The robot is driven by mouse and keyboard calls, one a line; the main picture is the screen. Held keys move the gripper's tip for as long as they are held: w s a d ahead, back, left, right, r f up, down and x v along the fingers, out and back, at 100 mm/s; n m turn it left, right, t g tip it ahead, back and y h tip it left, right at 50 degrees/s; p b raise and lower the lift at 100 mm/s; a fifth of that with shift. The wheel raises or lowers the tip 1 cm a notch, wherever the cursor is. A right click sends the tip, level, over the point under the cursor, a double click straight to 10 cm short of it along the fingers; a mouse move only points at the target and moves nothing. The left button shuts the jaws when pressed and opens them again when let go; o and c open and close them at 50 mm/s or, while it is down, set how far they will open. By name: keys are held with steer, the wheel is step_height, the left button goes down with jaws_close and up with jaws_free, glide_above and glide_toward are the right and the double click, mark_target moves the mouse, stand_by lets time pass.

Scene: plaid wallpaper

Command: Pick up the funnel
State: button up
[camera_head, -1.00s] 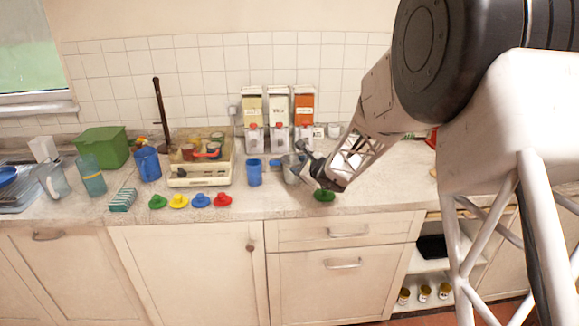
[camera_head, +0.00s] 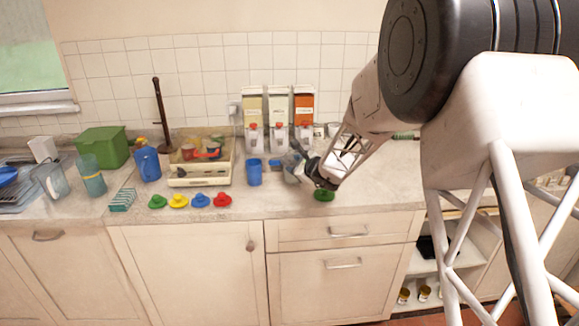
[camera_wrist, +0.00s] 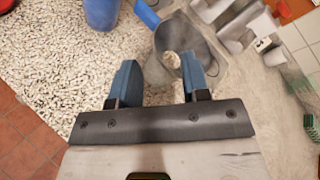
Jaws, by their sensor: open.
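The funnel appears to be the grey, round, tapering piece (camera_wrist: 186,42) with a small hole, at the upper middle of the wrist view. In the head view it seems to be the grey thing (camera_head: 291,171) on the counter, partly hidden by my gripper. My gripper (camera_wrist: 160,82) is open, its two blue-padded fingers apart with nothing clearly between the tips. The grey piece lies just beyond the fingertips, its near end reaching toward the gap. Whether it touches a finger I cannot tell. In the head view my gripper (camera_head: 304,164) is low over the counter, pointing left and away.
Cartons (camera_head: 279,107) and dispensers stand at the wall. Bare counter (camera_head: 385,180) lies to the right.

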mark_target(287, 162)
steer(key=shift+x, duration=2.55)
steer(key=shift+r, duration=0.2)
jaws_close()
